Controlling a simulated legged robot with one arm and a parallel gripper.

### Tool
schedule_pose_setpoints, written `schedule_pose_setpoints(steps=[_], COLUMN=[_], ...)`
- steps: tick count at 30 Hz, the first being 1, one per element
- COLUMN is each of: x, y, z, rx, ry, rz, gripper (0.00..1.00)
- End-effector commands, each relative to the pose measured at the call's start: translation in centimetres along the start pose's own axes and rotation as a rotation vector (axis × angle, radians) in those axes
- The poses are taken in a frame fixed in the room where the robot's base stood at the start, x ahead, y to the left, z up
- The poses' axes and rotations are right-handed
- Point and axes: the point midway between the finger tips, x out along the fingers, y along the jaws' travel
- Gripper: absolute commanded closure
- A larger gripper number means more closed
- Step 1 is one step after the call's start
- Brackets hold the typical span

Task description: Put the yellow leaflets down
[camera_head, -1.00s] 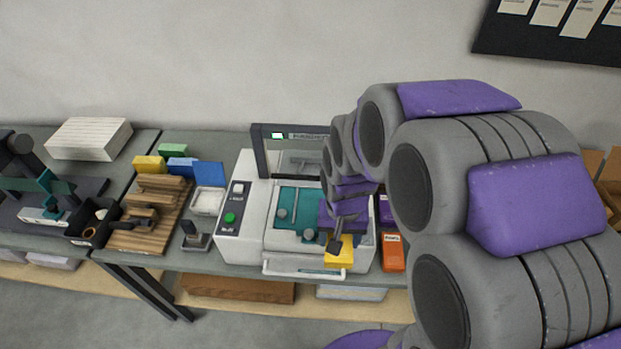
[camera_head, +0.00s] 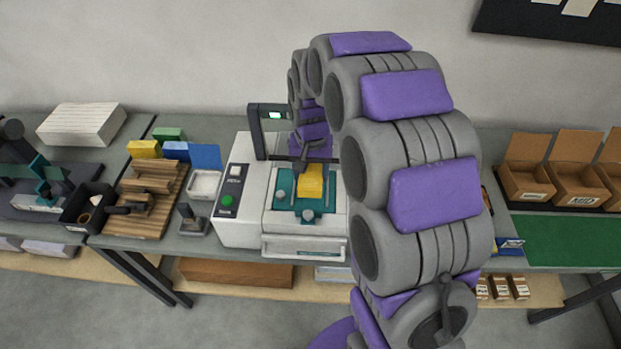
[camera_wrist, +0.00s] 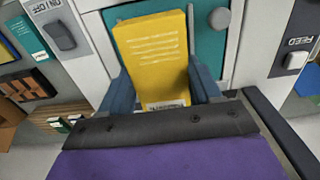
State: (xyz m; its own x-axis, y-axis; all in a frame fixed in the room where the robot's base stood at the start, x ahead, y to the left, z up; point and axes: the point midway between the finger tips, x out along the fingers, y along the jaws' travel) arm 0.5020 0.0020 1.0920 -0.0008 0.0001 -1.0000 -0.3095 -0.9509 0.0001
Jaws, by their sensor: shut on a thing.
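The yellow leaflets (camera_head: 311,181) are a small stack over the teal bed (camera_head: 290,198) of the white machine. They show large in the wrist view (camera_wrist: 155,55), with white printed lines and a pale label strip at the near end. My gripper (camera_wrist: 162,92) is shut on the near end of the leaflets, with a blue finger on each side. In the head view my gripper (camera_head: 311,168) is small and partly hidden by my arm. I cannot tell whether the leaflets touch the teal bed.
The white machine (camera_head: 238,180) has a green button and a dark upright frame (camera_head: 257,135). A wooden rack (camera_head: 150,205), a blue block (camera_head: 205,156) and a small white tray (camera_head: 205,183) stand left of it. Cardboard boxes (camera_head: 527,180) and a green mat (camera_head: 560,240) are at the right.

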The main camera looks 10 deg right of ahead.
Motion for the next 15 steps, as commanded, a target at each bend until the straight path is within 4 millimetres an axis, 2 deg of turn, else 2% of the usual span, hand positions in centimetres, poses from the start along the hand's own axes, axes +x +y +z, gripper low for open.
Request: schedule_pose_setpoints(steps=[2, 8, 15], x=[0.3, 3.4, 3.5], y=[-0.2, -0.1, -0.1], z=[-0.4, -0.2, -0.3], rx=[0.000, -0.001, -0.001], ry=[0.000, -0.005, 0.000], rz=[0.000, 0.002, 0.000], gripper=[0.89, 0.89, 0.89])
